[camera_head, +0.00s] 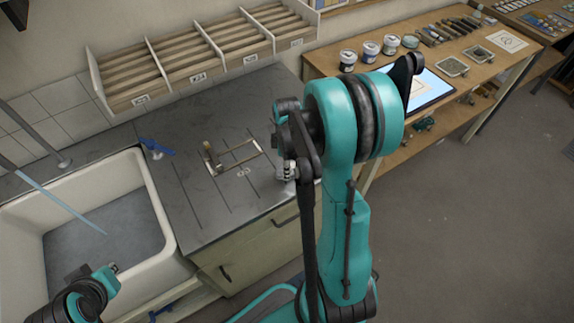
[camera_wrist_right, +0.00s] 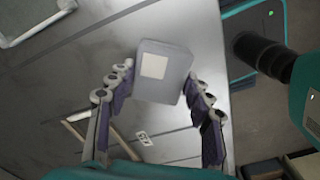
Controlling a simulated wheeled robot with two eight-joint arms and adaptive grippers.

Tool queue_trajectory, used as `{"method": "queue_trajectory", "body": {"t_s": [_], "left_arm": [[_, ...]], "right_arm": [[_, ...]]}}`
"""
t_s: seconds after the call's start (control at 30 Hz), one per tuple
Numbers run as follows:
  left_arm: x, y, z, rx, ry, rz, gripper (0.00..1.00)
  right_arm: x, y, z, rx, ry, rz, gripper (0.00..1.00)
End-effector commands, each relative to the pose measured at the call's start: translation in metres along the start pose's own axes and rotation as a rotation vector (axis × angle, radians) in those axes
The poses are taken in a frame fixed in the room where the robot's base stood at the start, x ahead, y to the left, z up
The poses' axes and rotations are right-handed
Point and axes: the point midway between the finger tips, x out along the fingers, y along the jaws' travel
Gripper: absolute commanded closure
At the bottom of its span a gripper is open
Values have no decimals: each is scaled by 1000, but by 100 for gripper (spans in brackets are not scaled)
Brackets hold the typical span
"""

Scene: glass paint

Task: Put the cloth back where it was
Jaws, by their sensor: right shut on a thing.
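In the right wrist view my right gripper (camera_wrist_right: 160,88) is shut on a grey rounded rectangular thing (camera_wrist_right: 176,88) with a pale square on its face. I cannot tell whether it is the cloth. It is over the grey worktop. In the head view my right arm hides most of this gripper, near the worktop's right edge. My left gripper (camera_head: 112,268) is at the lower left, over the front of the sink; its fingers are too small to read. I see no thing that is clearly a cloth. A small blue thing (camera_head: 155,148) lies on the worktop beside the sink.
The worktop (camera_head: 190,215) carries a wooden frame-like piece (camera_head: 242,153) and a label. A white sink (camera_head: 158,215) stands at left, a slatted rack (camera_head: 200,75) behind. A wooden bench (camera_head: 480,85) at right holds jars (camera_head: 370,50), tools and a lit panel (camera_head: 432,92).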

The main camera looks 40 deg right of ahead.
Motion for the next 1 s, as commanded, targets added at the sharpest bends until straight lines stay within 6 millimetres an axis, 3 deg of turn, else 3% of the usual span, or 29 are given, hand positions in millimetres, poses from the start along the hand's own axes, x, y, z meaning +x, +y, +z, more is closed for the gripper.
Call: {"method": "queue_trajectory", "body": {"t_s": [0.47,0.5,0.57,0.87,1.0], "left_arm": [[4,0,3,0,0,0,100],[4,0,3,0,0,0,100],[4,0,3,0,0,0,100],[4,0,3,0,0,0,100],[4,0,3,0,0,0,100]], "right_arm": [[5,0,0,0,0,0,72],[4,0,0,0,0,0,39],[4,0,0,0,0,0,25],[4,0,0,0,0,0,25],[-7,0,0,0,0,0,25]]}}
